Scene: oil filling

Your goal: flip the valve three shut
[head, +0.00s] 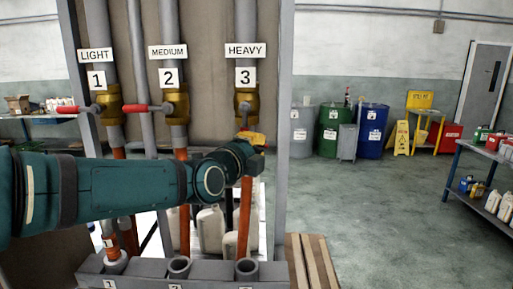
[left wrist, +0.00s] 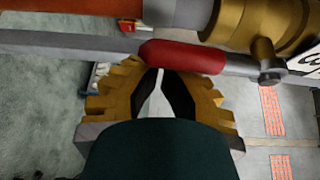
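Valve three (head: 247,103) is a brass valve on the right-hand pipe, under the labels HEAVY and 3. In the left wrist view its brass body (left wrist: 245,22) is at the upper right. Its lever runs along the pipe, downward from the valve, with a red grip (left wrist: 183,56) at its end. My left gripper (head: 256,140) is just below valve three, with its yellow fingers at the lever. In the left wrist view its dark fingertips (left wrist: 160,75) are close together, right by the red grip, which lies across them. Whether they touch it is unclear. My right gripper is not in view.
Valves one (head: 110,104) and two (head: 176,104) stand to the left, their red levers pointing sideways. A grey frame post (head: 284,130) stands close right of valve three. Several jugs (head: 210,230) stand below, behind the pipes. The floor to the right is mostly clear.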

